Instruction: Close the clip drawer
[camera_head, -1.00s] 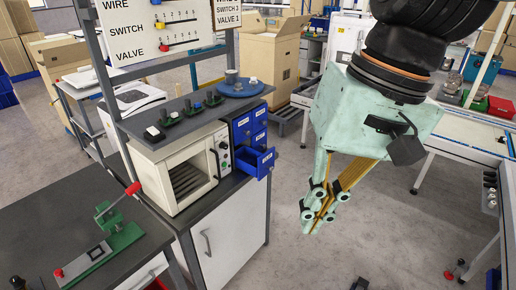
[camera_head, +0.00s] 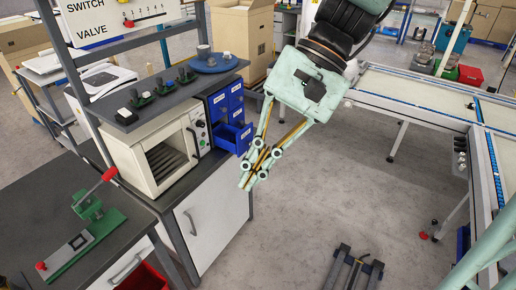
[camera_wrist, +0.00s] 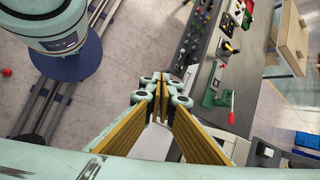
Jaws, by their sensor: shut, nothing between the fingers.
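A small blue drawer unit (camera_head: 217,106) stands on the worktop beside the white oven. Its lowest drawer (camera_head: 232,138) juts out toward the right; the drawers above it look pushed in. I cannot read any drawer label, so I cannot tell by name which is the clip drawer. My gripper (camera_head: 246,184) is shut and empty. In the head view its tips appear below and a little right of the jutting drawer, apart from it in the picture. In the wrist view my gripper (camera_wrist: 159,86) shows its fingers together; I cannot make out the blue drawers there.
A green fixture with a red handle (camera_head: 85,240) is at front left. Open floor lies to the right.

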